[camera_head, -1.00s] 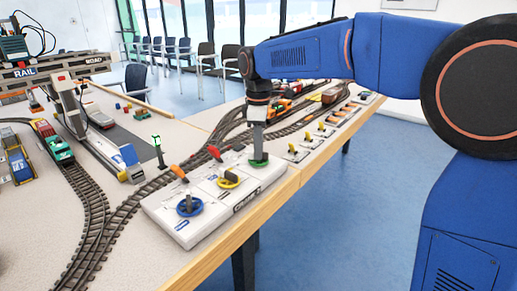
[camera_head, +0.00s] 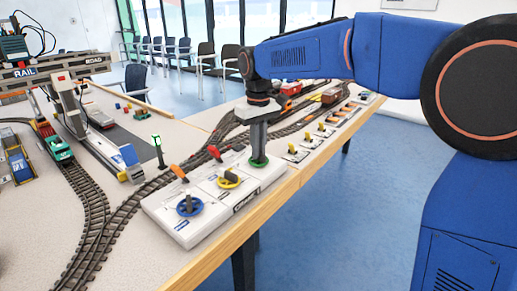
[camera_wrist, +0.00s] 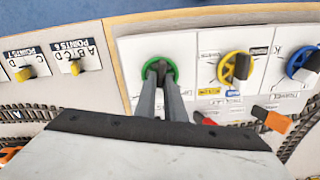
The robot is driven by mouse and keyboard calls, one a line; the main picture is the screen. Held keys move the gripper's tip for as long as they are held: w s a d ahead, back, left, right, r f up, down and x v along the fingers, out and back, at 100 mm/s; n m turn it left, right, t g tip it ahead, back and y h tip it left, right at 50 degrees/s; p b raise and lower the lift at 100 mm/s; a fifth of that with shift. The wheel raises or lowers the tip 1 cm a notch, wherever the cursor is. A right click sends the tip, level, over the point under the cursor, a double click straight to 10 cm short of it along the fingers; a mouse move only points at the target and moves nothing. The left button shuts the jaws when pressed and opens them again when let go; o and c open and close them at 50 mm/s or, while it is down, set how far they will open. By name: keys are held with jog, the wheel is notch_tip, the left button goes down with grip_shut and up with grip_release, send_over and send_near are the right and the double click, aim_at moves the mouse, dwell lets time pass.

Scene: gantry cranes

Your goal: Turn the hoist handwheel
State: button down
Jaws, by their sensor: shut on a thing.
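The white control panel (camera_head: 183,232) on the table's front edge carries three handwheels: blue (camera_head: 189,205), yellow (camera_head: 228,179) and green (camera_head: 266,163). My gripper (camera_head: 258,155) points down at the green handwheel, the farthest of the three. In the wrist view, my gripper (camera_wrist: 160,72) is shut on the green handwheel's (camera_wrist: 144,72) dark central grip, inside the green ring. The yellow handwheel (camera_wrist: 226,68) and the blue handwheel (camera_wrist: 293,62) stand apart from it. I cannot read a hoist label on the green wheel; my fingers and wrist hide part of its surroundings.
Red and orange levers (camera_head: 178,172) stand behind the wheels. A gantry crane (camera_head: 62,95) spans the tracks at left. A small green signal post (camera_head: 157,148) stands behind the panel. Yellow point switches (camera_head: 294,149) line the table edge beyond. The floor at right is clear.

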jog(key=shift+m, duration=0.5)
jog(key=c, duration=1.8)
grip_release()
jog(key=shift+c, duration=0.2)
jog(key=shift+r, duration=0.15)
notch_tip(320, 180, up, 17)
jog(key=shift+r, duration=0.1)
